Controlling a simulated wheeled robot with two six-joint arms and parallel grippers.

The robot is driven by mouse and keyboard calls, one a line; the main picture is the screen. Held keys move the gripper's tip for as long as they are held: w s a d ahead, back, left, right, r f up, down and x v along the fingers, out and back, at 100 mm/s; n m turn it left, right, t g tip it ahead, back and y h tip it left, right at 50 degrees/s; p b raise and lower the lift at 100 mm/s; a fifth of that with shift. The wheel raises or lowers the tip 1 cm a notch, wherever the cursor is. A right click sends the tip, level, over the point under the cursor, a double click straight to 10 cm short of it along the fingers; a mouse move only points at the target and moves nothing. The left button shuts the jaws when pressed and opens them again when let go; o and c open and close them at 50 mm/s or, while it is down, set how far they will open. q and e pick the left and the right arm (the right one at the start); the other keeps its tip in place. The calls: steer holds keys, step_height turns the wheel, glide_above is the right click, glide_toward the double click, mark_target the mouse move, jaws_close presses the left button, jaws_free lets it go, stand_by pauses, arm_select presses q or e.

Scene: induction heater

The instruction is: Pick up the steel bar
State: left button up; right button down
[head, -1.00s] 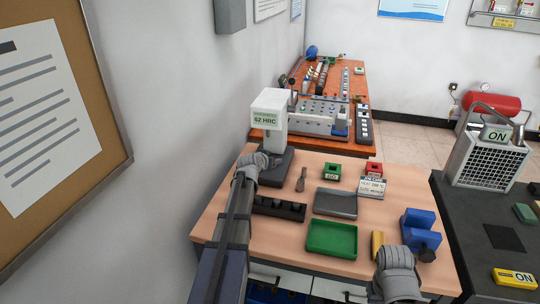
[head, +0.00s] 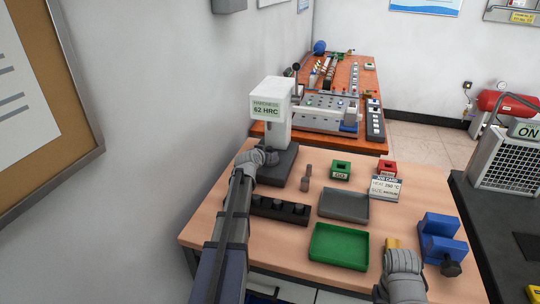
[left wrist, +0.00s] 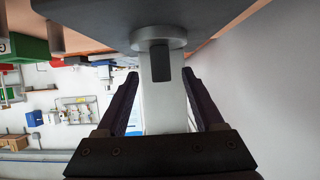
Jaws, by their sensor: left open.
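A short dark upright cylinder, apparently the steel bar (left wrist: 160,62), stands on the round grey anvil (left wrist: 158,38) of the hardness tester in the left wrist view, which appears upside down. My left gripper (left wrist: 160,85) is open, with a finger on each side of the tester's white column and the bar in line between them; contact does not show. In the head view my left gripper (head: 268,157) is at the hardness tester (head: 271,97), which reads 62 HRC, and hides the bar.
A small grey peg (head: 306,180) stands right of the tester base. A dark holder (head: 279,209), a grey tray (head: 343,205), a green tray (head: 338,246), green and red blocks and a blue vise (head: 441,240) are on the table. The wall is close on the left.

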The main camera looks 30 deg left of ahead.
mark_target(271, 149)
arm_select(q)
steer(key=b+x, duration=0.1)
steer(key=x, duration=0.1)
steer(key=shift+w+a+f, duration=0.1)
steer(key=shift+w, duration=0.2)
steer(key=shift+w+a, duration=0.1)
steer(key=shift+w, duration=0.25)
steer(key=b+x, duration=0.1)
steer(key=x, duration=0.3)
steer(key=shift+w+a+b, duration=0.1)
steer(key=shift+w+b, duration=0.2)
steer(key=shift+b, duration=0.05)
steer(key=shift+s, duration=0.1)
jaws_close()
